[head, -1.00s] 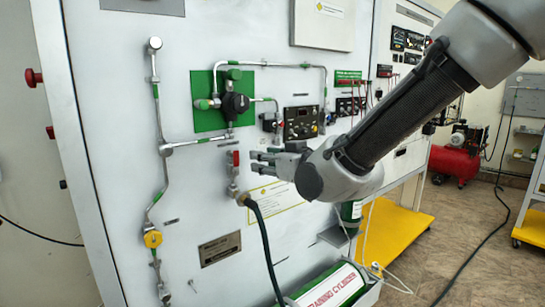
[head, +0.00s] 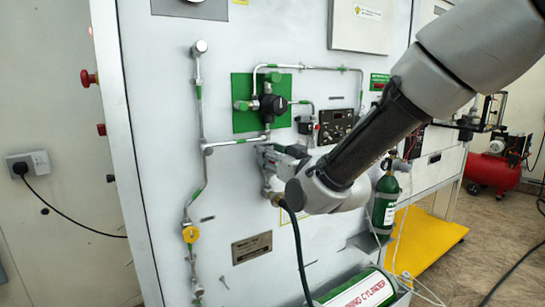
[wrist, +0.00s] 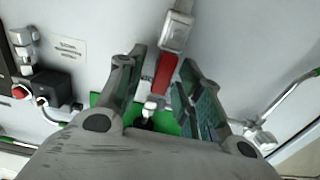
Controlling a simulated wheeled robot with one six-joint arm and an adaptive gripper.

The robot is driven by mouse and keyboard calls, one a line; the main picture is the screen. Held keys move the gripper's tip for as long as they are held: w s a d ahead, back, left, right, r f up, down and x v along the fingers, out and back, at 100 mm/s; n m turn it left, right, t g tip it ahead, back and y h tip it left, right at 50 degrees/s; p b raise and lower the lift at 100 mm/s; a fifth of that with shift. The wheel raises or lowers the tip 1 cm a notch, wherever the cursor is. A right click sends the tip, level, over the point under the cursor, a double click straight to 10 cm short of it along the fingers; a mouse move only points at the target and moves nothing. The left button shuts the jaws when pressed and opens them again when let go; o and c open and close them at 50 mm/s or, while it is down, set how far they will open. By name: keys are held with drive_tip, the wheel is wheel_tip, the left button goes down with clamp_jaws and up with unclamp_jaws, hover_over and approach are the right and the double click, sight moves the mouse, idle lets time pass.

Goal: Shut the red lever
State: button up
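The red lever (wrist: 166,73) shows in the wrist view, just below a silver fitting (wrist: 176,31) and roughly in line with it. My gripper (wrist: 160,68) is open, with one finger on each side of the lever. I see a gap on both sides, so the fingers do not appear to touch it. In the head view my gripper (head: 276,158) is at the panel, below the green plate (head: 246,118), and hides the lever. A brass fitting (head: 275,197) with a dark hose shows just below the gripper.
A thin pipe with a yellow valve (head: 190,234) runs down the panel on the left. A black regulator (head: 272,104) and a gauge box (head: 337,126) sit above the gripper. A green cylinder (head: 385,205) stands right of my arm. A training cylinder (head: 360,289) lies below.

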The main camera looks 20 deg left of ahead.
clamp_jaws()
drive_tip(key=shift+w+d+m, duration=0.1)
drive_tip(key=shift+m, duration=0.2)
drive_tip(key=w+d+f+m, duration=0.3)
drive_tip(key=f+m, duration=0.1)
drive_tip(key=m, duration=1.3)
drive_tip(key=shift+w+f, duration=0.15)
drive_tip(key=shift+f, duration=0.25)
drive_tip(key=shift+m, duration=0.3)
unclamp_jaws()
